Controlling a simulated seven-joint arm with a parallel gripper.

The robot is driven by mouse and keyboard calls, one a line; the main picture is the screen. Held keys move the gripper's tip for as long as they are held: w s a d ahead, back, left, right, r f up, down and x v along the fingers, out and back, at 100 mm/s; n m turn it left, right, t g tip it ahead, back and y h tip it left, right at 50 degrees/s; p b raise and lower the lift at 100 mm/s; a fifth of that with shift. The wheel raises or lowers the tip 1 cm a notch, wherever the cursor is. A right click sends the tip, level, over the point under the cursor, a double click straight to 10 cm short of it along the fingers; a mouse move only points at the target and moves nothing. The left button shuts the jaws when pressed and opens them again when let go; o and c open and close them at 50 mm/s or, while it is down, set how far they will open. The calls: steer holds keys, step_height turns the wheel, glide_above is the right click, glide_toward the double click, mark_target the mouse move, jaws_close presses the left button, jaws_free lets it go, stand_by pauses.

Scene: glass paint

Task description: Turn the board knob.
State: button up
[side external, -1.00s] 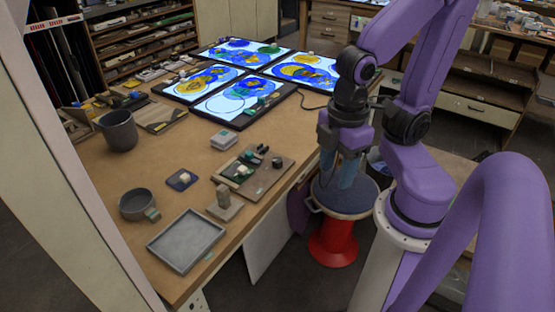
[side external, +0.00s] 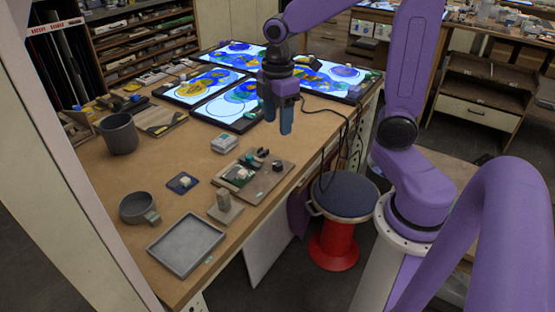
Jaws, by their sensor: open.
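A grey-brown board (side external: 268,183) lies on the workbench near its right edge, with several small dark and light fittings on it. A pale knob-like piece (side external: 241,174) stands on its left part; I cannot tell for sure which fitting is the board knob. A small dark blue plate with a pale knob (side external: 184,181) lies to the left of the board. My gripper (side external: 278,125) points down, open and empty, with its blue fingers apart. In the picture it is above the board and just in front of the lit panels. It appears to touch nothing.
Lit panels with coloured glass shapes (side external: 205,84) cover the bench's far end. A grey tray (side external: 187,243), a grey mug (side external: 138,207), a grey pot (side external: 119,133), a small block on a base (side external: 224,207) and a pale box (side external: 224,144) stand around. Bare bench (side external: 165,155) lies between them.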

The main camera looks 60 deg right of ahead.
glide_above(277, 163)
step_height(277, 163, down, 17)
steer(key=shift+d+f, duration=0.1)
steer(key=shift+f, duration=0.05)
stand_by(0.7)
steer(key=c, duration=1.1)
